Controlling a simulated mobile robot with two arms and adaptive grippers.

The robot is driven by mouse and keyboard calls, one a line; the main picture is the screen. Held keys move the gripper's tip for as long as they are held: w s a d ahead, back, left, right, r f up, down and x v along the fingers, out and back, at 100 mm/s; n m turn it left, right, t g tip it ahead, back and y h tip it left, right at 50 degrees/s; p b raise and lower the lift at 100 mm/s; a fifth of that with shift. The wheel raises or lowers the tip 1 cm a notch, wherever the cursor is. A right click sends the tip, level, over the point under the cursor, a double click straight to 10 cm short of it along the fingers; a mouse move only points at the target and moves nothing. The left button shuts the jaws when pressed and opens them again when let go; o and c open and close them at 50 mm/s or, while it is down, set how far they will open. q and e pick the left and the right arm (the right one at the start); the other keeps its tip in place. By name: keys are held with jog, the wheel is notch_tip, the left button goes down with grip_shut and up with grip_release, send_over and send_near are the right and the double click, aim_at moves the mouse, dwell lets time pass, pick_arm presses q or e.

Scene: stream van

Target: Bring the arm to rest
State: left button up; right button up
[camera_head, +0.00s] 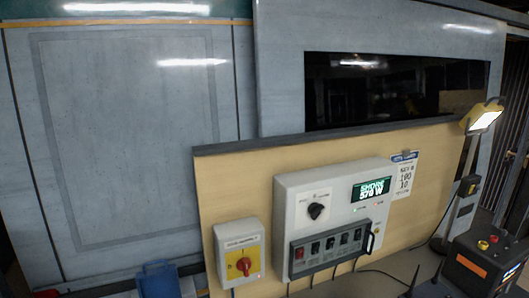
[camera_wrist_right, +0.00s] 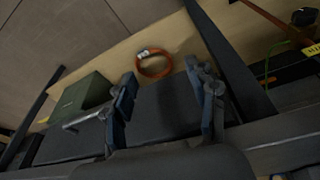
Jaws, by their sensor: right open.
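My right gripper (camera_wrist_right: 168,100) shows in the right wrist view, its two fingers spread apart with nothing between them. Below and beyond the fingers lies a dark flat surface (camera_wrist_right: 160,112). Neither arm nor gripper shows in the head view, and my left gripper is in no frame.
In the wrist view a green box (camera_wrist_right: 82,98) is left of the fingers and an orange ring (camera_wrist_right: 152,64) lies beyond them. In the head view a wooden panel (camera_head: 240,190) bears a grey control box (camera_head: 290,190) and a red-knob switch (camera_head: 240,252). A work lamp (camera_head: 482,121) stands right.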

jog(key=s+d+f+b, duration=0.1)
jog(key=s+f+b, duration=0.1)
jog(key=s+f, duration=0.4)
jog(key=s+d+f+g+b, duration=0.1)
jog(key=s+f, duration=0.5)
jog(key=f, duration=0.6)
jog(key=s+d+f+b, duration=0.1)
jog(key=s+f+b, duration=0.2)
jog(key=s+f, duration=0.3)
notch_tip(320, 180, down, 4)
jog(key=shift+d+r+g+b, duration=0.1)
jog(key=shift+d+g+b, duration=0.05)
jog(key=shift+g+b, duration=0.15)
jog(key=shift+s, duration=0.1)
